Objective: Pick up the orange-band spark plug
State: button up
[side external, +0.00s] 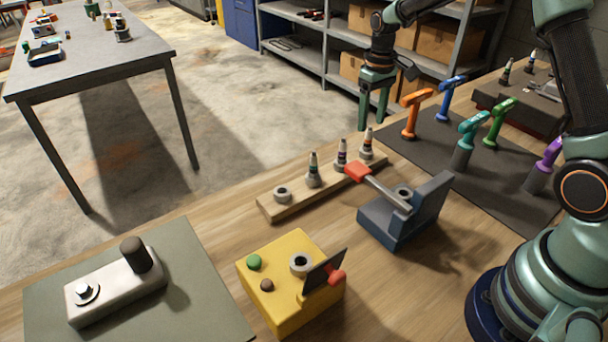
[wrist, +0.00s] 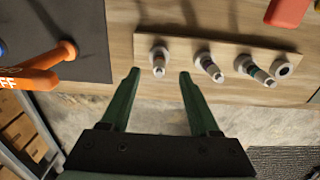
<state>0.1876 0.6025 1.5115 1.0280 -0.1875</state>
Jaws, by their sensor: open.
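The orange-band spark plug (side external: 367,142) stands upright at the right end of a wooden row block (side external: 290,206) in the side view. My gripper (side external: 374,113) is open and empty, pointing down, and appears above and behind that plug in the side view. In the wrist view my gripper's two fingertips (wrist: 160,74) are on either side of this plug, apart from it; the height gap is unclear.
Two other plugs, purple-banded (side external: 342,153) and dark-green-banded (side external: 313,168), stand beside it, then an empty socket (side external: 283,192). A blue-grey fixture with a red-handled lever (side external: 358,172) is close in front. Coloured drivers (side external: 414,110) stand on a dark mat to the right.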

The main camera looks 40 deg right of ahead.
aim_at(367, 145)
jog(key=shift+w+f, duration=0.1)
jog(key=shift+f, duration=3.15)
grip_shut()
